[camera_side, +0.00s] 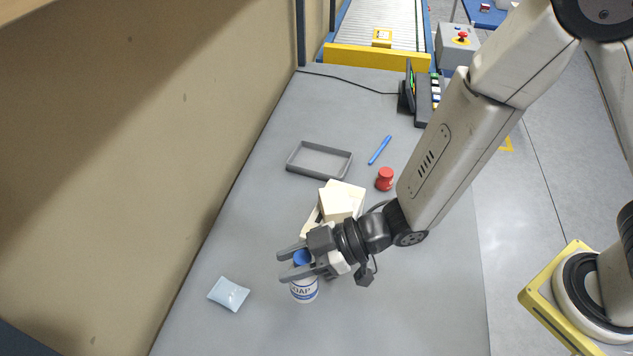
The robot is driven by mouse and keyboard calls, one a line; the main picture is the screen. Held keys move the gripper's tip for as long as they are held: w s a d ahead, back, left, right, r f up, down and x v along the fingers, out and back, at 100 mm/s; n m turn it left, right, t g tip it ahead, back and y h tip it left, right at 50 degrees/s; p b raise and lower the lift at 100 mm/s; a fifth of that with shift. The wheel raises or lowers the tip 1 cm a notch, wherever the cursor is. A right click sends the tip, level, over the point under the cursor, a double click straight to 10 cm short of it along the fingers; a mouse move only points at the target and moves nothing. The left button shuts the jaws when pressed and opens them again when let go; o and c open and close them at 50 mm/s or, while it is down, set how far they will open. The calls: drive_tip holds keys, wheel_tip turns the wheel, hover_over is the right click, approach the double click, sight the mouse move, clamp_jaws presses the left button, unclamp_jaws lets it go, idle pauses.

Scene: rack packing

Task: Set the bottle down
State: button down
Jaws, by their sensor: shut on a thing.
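The bottle (304,291) is white with a blue cap and a label that reads as soap. It is in the lower middle of the side view, over the grey table (400,310), and looks upright. My gripper (286,266) comes in from the right and is shut on the bottle near its cap. The fingers hide part of the bottle's upper end. I cannot tell whether the bottle's base touches the table.
A light blue packet (228,294) lies left of the bottle. A grey open tray (290,163), a blue pen (380,150) and a red object (385,179) are farther back. A tan wall (150,130) borders the table's left. The table front right is clear.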

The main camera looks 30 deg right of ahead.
drive_tip(key=shift+d, duration=0.1)
drive_tip(key=shift+w+d+f+g, duration=0.1)
drive_tip(key=shift+d+f+g, duration=0.15)
drive_tip(key=shift+d, duration=0.55)
drive_tip(key=s+d+n+g, duration=0.2)
drive_tip(key=s+d+g, duration=0.1)
drive_tip(key=d, duration=0.5)
drive_tip(key=s+d+f+n+g, duration=0.1)
drive_tip(key=s+d+n+g, duration=0.2)
drive_tip(key=s+d, duration=0.2)
drive_tip(key=d, duration=0.3)
drive_tip(key=shift+d+n+y, duration=0.25)
drive_tip(key=shift+n+y, duration=0.05)
drive_tip(key=shift+y, duration=0.1)
drive_tip(key=shift+f, duration=0.2)
drive_tip(key=shift+f, duration=1.95)
drive_tip(key=shift+f, duration=0.1)
drive_tip(key=shift+f, duration=1.9)
